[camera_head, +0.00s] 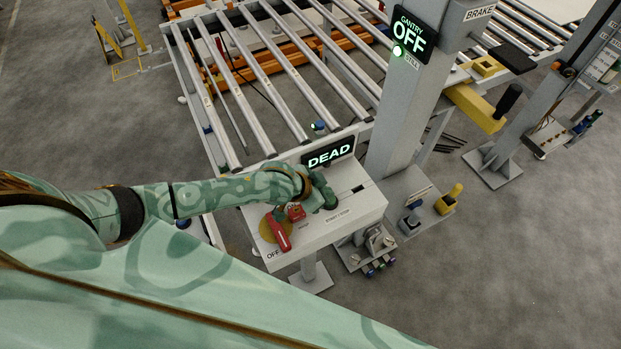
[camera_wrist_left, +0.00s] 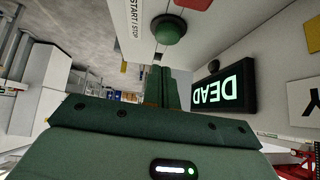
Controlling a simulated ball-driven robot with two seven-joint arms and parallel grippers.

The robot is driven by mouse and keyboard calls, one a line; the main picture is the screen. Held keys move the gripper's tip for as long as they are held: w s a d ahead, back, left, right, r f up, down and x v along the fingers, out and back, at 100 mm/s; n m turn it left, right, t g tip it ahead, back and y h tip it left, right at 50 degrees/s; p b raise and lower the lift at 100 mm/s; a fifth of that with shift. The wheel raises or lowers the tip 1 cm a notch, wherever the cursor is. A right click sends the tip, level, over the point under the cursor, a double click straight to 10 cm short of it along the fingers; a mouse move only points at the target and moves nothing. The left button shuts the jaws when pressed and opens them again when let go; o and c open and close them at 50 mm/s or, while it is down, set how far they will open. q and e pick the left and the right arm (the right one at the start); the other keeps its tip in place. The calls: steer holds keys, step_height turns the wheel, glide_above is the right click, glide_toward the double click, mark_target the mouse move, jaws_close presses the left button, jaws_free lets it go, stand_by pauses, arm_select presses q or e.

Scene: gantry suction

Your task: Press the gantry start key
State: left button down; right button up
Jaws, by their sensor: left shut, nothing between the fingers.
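The control box (camera_head: 350,207) has a white top with a START/STOP label. In the left wrist view a round green button (camera_wrist_left: 169,30) sits beside that label, and a dark slot lies just past it. My left gripper (camera_head: 320,193) is over the panel. In the wrist view its green fingers (camera_wrist_left: 162,78) are closed together and empty, close to the button with a small gap in the picture; I cannot tell contact. In the head view the hand partly hides this part of the panel. My right gripper is not in view.
A lit DEAD display (camera_head: 329,153) stands at the panel's back edge. A red handle (camera_head: 279,232) on a yellow disc sits near an OFF mark. A post carries a GANTRY OFF sign (camera_head: 408,33). A roller conveyor (camera_head: 270,80) lies behind. Open floor is to the right.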

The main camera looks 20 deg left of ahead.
arm_select(q)
steer(key=v, duration=0.8)
steer(key=shift+a, duration=0.2)
stand_by(0.3)
